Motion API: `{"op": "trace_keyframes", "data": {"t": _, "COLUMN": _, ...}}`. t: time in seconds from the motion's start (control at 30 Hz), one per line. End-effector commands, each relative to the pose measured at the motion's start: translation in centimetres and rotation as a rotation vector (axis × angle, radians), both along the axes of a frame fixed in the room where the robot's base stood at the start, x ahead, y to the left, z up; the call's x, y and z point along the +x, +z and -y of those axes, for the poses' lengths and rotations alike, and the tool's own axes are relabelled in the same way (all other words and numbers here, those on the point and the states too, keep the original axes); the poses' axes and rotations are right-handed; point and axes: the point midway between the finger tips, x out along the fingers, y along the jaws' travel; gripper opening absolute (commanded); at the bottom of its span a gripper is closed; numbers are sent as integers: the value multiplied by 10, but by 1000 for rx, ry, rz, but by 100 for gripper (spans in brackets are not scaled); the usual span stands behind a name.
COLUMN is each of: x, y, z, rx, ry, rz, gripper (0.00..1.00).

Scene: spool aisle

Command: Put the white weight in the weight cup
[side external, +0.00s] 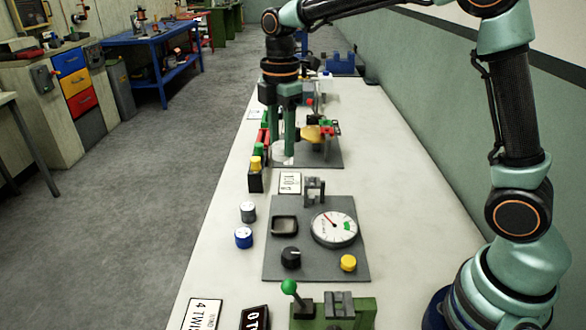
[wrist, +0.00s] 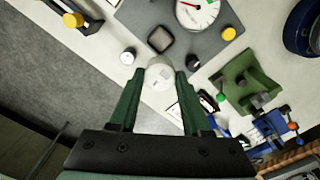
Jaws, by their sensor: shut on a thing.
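The white weight (wrist: 160,74) is a pale short cylinder between the fingertips of my gripper (wrist: 156,78) in the wrist view. In the side view my gripper (side external: 283,146) points down with the white weight (side external: 282,154) at its tips, over the far part of the bench. Its height above the surface is hard to tell. A dark, square, open-topped cup (side external: 284,226), likely the weight cup, sits on the grey panel nearer the camera. The cup (wrist: 161,39) also shows just beyond the weight in the wrist view. No weight is seen in it.
The grey panel (side external: 316,268) also carries a round dial (side external: 334,229), a black knob (side external: 290,257) and a yellow button (side external: 348,263). A green fixture (side external: 336,312) is at the near end.

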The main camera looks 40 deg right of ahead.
Motion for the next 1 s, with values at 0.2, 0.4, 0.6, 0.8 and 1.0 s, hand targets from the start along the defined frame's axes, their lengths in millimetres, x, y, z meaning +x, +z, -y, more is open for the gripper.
{"op": "trace_keyframes", "data": {"t": 0.2, "x": -2, "y": -49, "z": 1, "rx": -1, "ry": 1, "rz": -9, "gripper": 0}}
{"op": "trace_keyframes", "data": {"t": 0.4, "x": -1, "y": -98, "z": 0, "rx": -1, "ry": 1, "rz": -7, "gripper": 0}}
{"op": "trace_keyframes", "data": {"t": 0.6, "x": -1, "y": -138, "z": 0, "rx": 0, "ry": 1, "rz": -6, "gripper": 0}}
{"op": "trace_keyframes", "data": {"t": 0.8, "x": 0, "y": -153, "z": 0, "rx": 0, "ry": 1, "rz": -2, "gripper": 0}}
{"op": "trace_keyframes", "data": {"t": 1.0, "x": -1, "y": -180, "z": 0, "rx": -1, "ry": 1, "rz": -4, "gripper": 0}}
